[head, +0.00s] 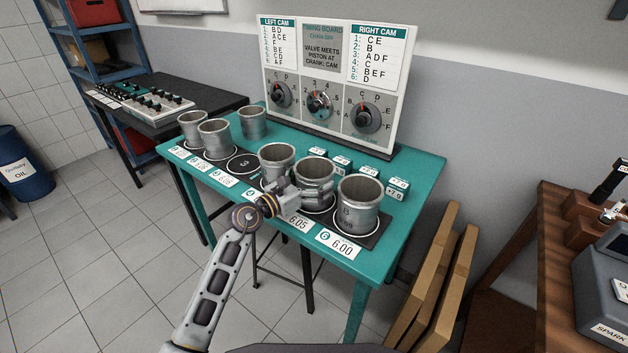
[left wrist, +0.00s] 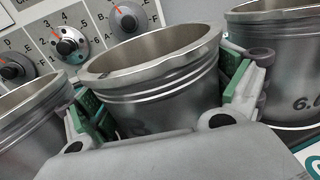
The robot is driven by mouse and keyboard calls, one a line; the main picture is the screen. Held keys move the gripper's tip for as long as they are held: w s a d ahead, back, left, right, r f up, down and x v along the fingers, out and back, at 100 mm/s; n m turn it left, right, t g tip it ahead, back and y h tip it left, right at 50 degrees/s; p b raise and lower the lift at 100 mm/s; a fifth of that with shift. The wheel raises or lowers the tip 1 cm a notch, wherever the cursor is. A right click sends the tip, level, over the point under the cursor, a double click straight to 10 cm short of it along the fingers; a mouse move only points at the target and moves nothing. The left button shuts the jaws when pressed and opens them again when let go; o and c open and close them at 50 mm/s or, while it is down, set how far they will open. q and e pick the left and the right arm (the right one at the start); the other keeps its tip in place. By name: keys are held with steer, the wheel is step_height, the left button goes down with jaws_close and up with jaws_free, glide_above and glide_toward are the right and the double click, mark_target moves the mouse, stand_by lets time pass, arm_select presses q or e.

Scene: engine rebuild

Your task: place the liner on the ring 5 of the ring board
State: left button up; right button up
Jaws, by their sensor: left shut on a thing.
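My left gripper (head: 306,198) is shut on a grey metal cylinder liner (head: 315,170) at ring 5 of the ring board (head: 368,238). In the left wrist view the green finger pads of the left gripper (left wrist: 165,105) press on both sides of this liner (left wrist: 155,80). The liner is upright, over the ring beside the 6.05 label (head: 298,222). Its base is partly hidden by the gripper, so I cannot tell whether it touches the board. My right gripper is not in view.
A liner (head: 358,205) stands on ring 6 to the right and another (head: 276,160) to the left. Ring 3 (head: 243,164) is empty. More liners (head: 214,138) stand farther left. Small +7.0 blocks (head: 370,172) and a dial panel (head: 336,85) are behind.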

arm_select(q)
steer(key=o, duration=1)
steer(key=shift+f, duration=0.1)
steer(key=shift+r, duration=0.2)
steer(key=shift+s+a+f, duration=0.15)
steer(key=shift+s+a, duration=0.25)
steer(key=shift+a, duration=0.1)
steer(key=shift+v, duration=5.4)
